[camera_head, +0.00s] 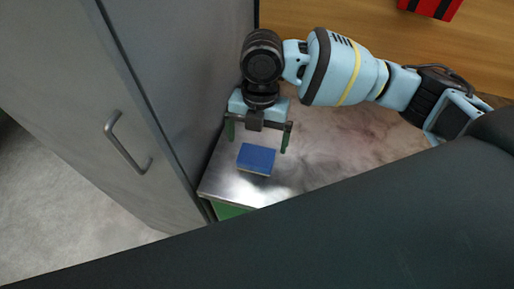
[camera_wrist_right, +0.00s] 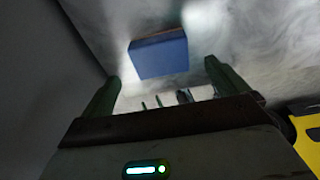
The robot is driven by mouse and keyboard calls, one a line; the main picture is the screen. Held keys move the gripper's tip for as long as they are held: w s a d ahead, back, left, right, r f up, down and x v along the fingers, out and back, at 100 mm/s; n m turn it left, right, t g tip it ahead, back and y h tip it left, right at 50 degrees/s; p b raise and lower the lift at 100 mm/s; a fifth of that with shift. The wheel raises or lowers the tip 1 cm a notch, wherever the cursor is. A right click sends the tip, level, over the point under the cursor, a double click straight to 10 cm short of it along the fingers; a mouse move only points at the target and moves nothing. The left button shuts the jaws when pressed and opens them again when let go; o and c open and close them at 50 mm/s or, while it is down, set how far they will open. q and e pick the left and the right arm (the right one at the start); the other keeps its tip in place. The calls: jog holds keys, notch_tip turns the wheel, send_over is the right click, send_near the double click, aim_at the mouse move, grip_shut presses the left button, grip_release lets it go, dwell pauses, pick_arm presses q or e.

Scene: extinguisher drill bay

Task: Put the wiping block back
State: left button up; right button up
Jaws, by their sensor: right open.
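The wiping block (camera_head: 256,160) is a small blue block with a pale underside. It lies on a shiny metal table top (camera_head: 335,150), close to the table's near left corner. My right gripper (camera_head: 257,146) is open and points at the block, with one dark green finger on each side. In the right wrist view the block (camera_wrist_right: 158,56) shows just beyond the open fingertips (camera_wrist_right: 161,73), roughly between them. I cannot tell whether the fingers touch it. My left gripper is not in view.
A tall grey cabinet (camera_head: 75,85) with a bar handle (camera_head: 125,145) stands right beside the table's left edge. A red and black object (camera_head: 432,7) is at the top right, against a wooden surface (camera_head: 350,18). The metal top right of the block is clear.

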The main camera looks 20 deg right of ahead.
aim_at(258, 148)
notch_tip(258, 148, up, 6)
jog(key=shift+w+d+r, duration=0.15)
jog(key=shift+w+d, duration=0.15)
jog(key=shift+w, duration=0.05)
dwell(0.4)
